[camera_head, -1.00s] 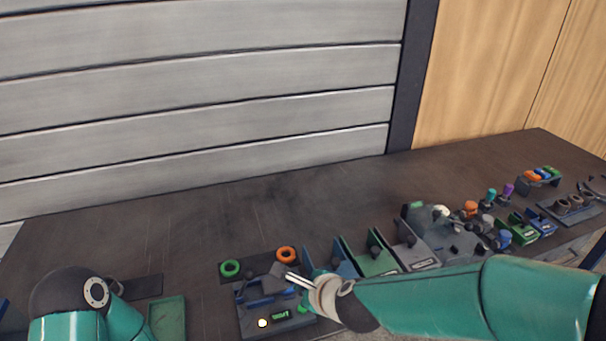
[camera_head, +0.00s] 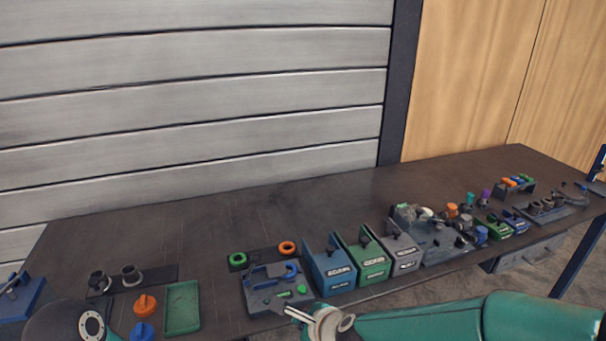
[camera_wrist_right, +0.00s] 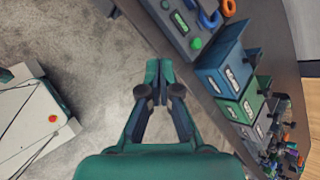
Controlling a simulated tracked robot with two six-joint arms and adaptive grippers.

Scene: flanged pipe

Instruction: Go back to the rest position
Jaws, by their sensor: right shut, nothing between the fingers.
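My right gripper (camera_head: 297,314) shows at the bottom middle of the head view, in front of the grey fixture (camera_head: 270,303) with blue handles. In the right wrist view its fingers (camera_wrist_right: 158,68) are together and empty. Below them is bare floor, off the table's front edge. My left arm shows only as a dark joint and teal link at the bottom left of the head view; its gripper is out of the picture.
The dark table (camera_head: 200,217) carries blue (camera_head: 328,262), green (camera_head: 365,258) and grey (camera_head: 402,250) bins, a green tray (camera_head: 182,308), a green ring (camera_head: 238,259) and an orange ring (camera_head: 287,247). A white-topped unit (camera_wrist_right: 28,125) stands on the floor at left in the wrist view.

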